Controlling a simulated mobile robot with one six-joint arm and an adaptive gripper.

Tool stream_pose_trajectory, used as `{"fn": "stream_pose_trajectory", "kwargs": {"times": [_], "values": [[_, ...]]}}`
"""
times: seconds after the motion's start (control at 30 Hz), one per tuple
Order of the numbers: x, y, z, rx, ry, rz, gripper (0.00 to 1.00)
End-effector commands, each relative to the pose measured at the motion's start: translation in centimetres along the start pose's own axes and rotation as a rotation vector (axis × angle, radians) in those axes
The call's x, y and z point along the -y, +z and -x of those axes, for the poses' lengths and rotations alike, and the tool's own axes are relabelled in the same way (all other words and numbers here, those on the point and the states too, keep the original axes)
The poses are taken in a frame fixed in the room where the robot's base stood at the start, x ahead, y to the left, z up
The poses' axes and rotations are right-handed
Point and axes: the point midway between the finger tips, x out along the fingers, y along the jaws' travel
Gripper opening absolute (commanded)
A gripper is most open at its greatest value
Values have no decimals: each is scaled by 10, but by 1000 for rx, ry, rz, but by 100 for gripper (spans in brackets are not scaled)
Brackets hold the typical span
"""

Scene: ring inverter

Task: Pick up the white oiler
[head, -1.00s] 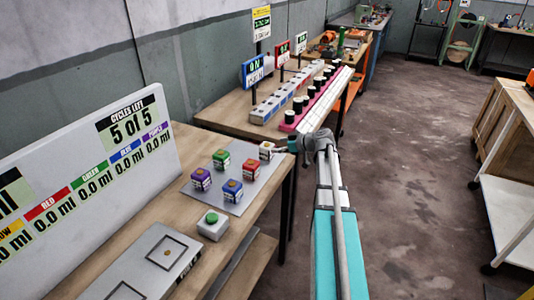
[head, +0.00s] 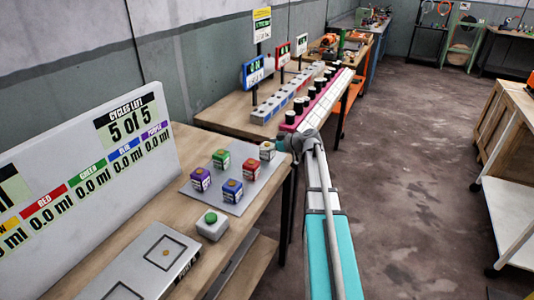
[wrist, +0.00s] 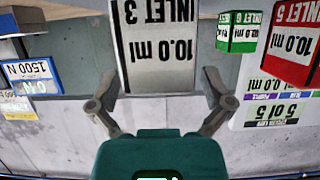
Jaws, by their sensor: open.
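The white oiler (head: 267,151) is a small pale box at the far right corner of a grey plate on the near bench. In the wrist view it shows large and upside down, labelled "INLET 3" and "10.0 ml" (wrist: 158,45). My gripper (wrist: 160,88) is open, with one finger near each side of the white oiler and a gap on both sides. How deep the fingers reach along it I cannot tell. In the head view my gripper (head: 284,147) is just right of the oiler, partly hidden by my arm.
Green (head: 222,160), red (head: 250,169), purple (head: 200,179) and blue (head: 232,190) oilers share the grey plate (head: 236,207). A green button box (head: 212,228) stands in front. A tall readout board (head: 90,170) stands left. Open floor lies right.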

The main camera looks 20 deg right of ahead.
Motion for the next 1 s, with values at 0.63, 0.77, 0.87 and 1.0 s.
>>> {"fn": "stream_pose_trajectory", "kwargs": {"times": [0.63,0.77,0.87,1.0], "values": [[0,0,1,0,1,0,24],[-1,0,1,0,1,0,18],[-1,0,1,0,1,0,18],[-1,-1,2,0,1,0,18]]}}
